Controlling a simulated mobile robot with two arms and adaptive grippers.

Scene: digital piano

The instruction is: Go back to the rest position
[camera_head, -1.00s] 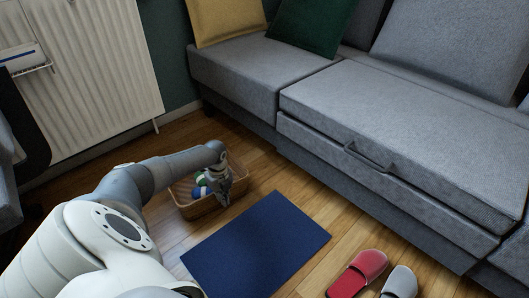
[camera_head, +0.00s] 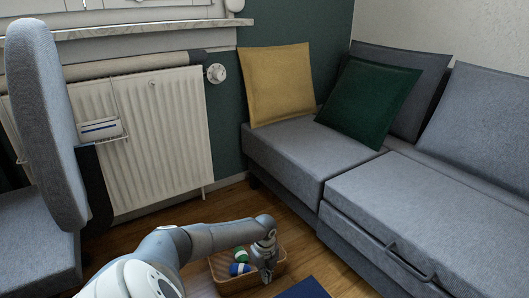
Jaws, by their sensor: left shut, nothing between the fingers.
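My left arm comes in from the lower left, and its gripper (camera_head: 267,272) hangs down over the right part of a wicker basket (camera_head: 222,285) on the wooden floor. The gripper is shut and holds nothing. In the basket, left of the gripper, lie a green and white item (camera_head: 241,254) and a blue and white item (camera_head: 239,269). The fingertips overlap the basket in the picture, and I cannot tell how deep they reach. My right gripper is not in view.
A grey sofa (camera_head: 290,158) with yellow and green cushions stands behind and to the right. A blue mat (camera_head: 304,290) lies at the bottom edge. A white radiator (camera_head: 165,135) is on the wall, and a grey chair (camera_head: 45,120) stands at the left. Some floor (camera_head: 225,207) is bare behind the arm.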

